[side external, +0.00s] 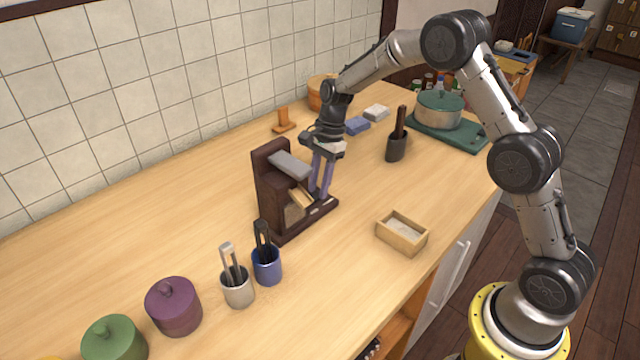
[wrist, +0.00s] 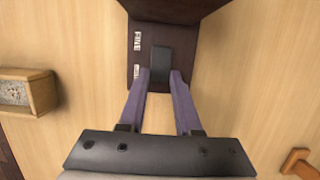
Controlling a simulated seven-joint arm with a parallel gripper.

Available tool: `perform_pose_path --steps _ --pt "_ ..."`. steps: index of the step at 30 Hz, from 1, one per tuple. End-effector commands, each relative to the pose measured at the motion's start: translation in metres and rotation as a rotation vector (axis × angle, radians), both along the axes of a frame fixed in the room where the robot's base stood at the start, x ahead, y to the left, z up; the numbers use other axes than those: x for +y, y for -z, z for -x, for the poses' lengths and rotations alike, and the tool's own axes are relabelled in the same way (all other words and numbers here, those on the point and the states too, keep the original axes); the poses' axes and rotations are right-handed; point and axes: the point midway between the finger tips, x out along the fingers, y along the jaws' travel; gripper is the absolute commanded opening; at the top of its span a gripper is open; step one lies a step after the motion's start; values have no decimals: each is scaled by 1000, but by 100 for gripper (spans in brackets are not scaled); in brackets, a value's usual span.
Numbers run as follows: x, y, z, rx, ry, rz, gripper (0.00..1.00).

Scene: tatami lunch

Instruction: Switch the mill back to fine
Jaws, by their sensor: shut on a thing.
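The mill (side external: 270,190) is a dark brown upright stand with a grey sloping top and a flat base, standing on the counter. My gripper (side external: 320,196) reaches down over the right part of its base. In the wrist view, the purple fingers of my gripper (wrist: 164,78) are closed around the near end of a dark block-like switch (wrist: 160,62) on the mill's base (wrist: 146,58). The fingers are level with the lower label. The switch is hidden by the fingers in the side view.
A small wooden box (side external: 402,238) stands right of the mill. A dark utensil holder (side external: 396,148) and a pot (side external: 439,110) on a green board stand farther back. Two cups with tongs, the blue one (side external: 267,268) and the pale one (side external: 238,290), stand in front. Counter at left is clear.

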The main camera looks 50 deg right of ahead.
Motion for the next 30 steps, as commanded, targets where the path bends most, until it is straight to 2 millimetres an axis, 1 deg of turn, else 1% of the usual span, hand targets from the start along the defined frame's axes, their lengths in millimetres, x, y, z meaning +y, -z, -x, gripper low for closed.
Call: perform_pose_path --steps 4,12,13,15,18,26,30 --pt "1 -2 0 -1 -1 45 0" --pt "1 -2 0 -1 0 49 0" --pt "1 -2 0 -1 0 49 34" --pt "1 -2 0 -1 0 48 47" --pt "1 -2 0 -1 0 48 62" --pt "1 -2 0 -1 0 47 62" --pt "0 -9 0 -3 1 47 62"
